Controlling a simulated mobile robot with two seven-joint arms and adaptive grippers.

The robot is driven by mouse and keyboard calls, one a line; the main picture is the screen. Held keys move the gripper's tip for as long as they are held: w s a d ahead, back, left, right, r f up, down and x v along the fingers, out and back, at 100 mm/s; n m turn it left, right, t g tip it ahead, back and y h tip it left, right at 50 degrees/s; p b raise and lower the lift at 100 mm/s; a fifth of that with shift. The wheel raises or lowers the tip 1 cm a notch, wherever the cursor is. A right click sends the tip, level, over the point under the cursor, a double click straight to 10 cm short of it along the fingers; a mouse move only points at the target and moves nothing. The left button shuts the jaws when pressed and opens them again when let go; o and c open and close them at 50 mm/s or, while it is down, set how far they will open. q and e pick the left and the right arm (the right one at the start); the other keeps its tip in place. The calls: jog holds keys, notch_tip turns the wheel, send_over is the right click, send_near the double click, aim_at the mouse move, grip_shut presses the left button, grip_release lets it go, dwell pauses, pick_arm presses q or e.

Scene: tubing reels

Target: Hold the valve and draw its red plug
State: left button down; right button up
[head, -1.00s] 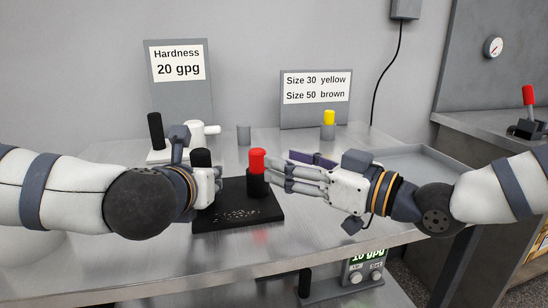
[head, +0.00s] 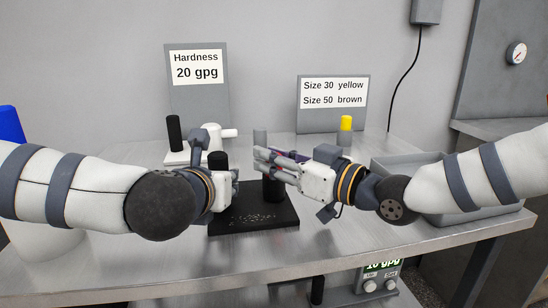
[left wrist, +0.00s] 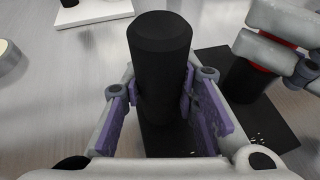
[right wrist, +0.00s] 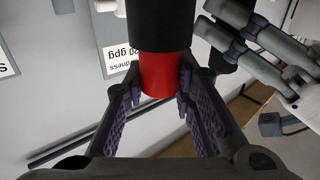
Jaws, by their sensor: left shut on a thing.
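The valve has a flat black base (head: 255,222) on the metal table, with two upright black posts. My left gripper (head: 230,180) is shut on the left post (head: 218,161); in the left wrist view this post (left wrist: 160,80) stands between the finger pads. The right post (head: 273,189) carries the red plug, hidden behind my right fingers in the head view. The red plug (right wrist: 160,75) shows in the right wrist view, against the black post (right wrist: 160,25). My right gripper (right wrist: 160,90) has a finger on each side of the plug; firm contact is unclear.
Signs read hardness 20 gpg (head: 197,68) and size colours (head: 333,91). A grey tray (head: 405,162) lies right, behind my right arm.

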grip_shut()
jog(key=shift+r, duration=3.8)
jog(key=shift+r, duration=0.25)
pick_arm(q)
jog(key=c, duration=1.2)
grip_release()
